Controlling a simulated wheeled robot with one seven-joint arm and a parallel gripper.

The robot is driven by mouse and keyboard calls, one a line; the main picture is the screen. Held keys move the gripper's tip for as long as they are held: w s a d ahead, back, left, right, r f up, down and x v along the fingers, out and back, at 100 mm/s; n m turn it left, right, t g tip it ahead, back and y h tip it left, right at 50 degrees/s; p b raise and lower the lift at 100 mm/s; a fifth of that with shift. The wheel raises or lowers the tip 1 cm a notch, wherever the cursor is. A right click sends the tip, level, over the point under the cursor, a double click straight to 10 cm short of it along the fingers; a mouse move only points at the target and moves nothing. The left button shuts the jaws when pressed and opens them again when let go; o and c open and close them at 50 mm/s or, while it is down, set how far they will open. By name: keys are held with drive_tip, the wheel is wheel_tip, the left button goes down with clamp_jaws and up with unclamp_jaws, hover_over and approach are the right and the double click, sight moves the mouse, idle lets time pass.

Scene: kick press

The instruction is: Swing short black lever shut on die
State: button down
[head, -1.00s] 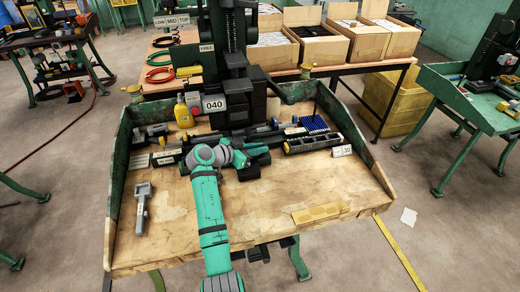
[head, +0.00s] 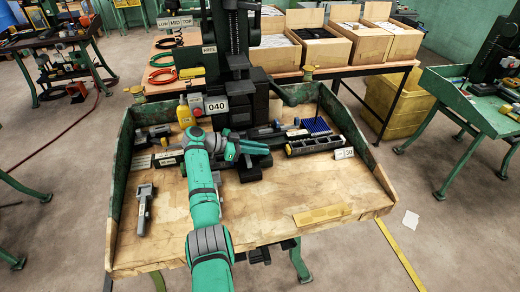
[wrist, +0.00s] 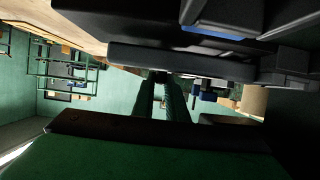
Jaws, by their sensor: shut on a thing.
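My teal gripper (head: 262,147) is at the middle of the press bed, below the 040 plate, its fingers pointing right. It is shut on a thin dark part, which I take to be the short black lever; the fingers hide most of it in the head view. In the wrist view my two ridged fingers (wrist: 161,98) reach up to a dark bar (wrist: 190,61) and a small dark piece sits between their tips. The black die block (head: 249,172) is just below and beside the gripper. The die's exact contact with the lever cannot be told.
The black press column (head: 236,45) stands behind. A yellow bottle (head: 184,114) and red button are left of it. A black rack (head: 313,144) and blue pins (head: 315,124) lie right. A grey tool (head: 145,208) lies left on the wooden bench (head: 260,215); its front middle is clear.

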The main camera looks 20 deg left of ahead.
drive_tip(key=shift+d+f, duration=0.1)
drive_tip(key=shift+f, duration=0.15)
drive_tip(key=c, duration=1.8)
unclamp_jaws()
drive_tip(key=shift+o, duration=0.2)
drive_tip(key=shift+r, duration=0.1)
drive_tip(key=shift+a+r, duration=0.1)
drive_tip(key=shift+a, duration=0.1)
drive_tip(key=v, duration=0.8)
drive_tip(key=shift+a, duration=0.1)
drive_tip(key=shift+v, duration=1.2)
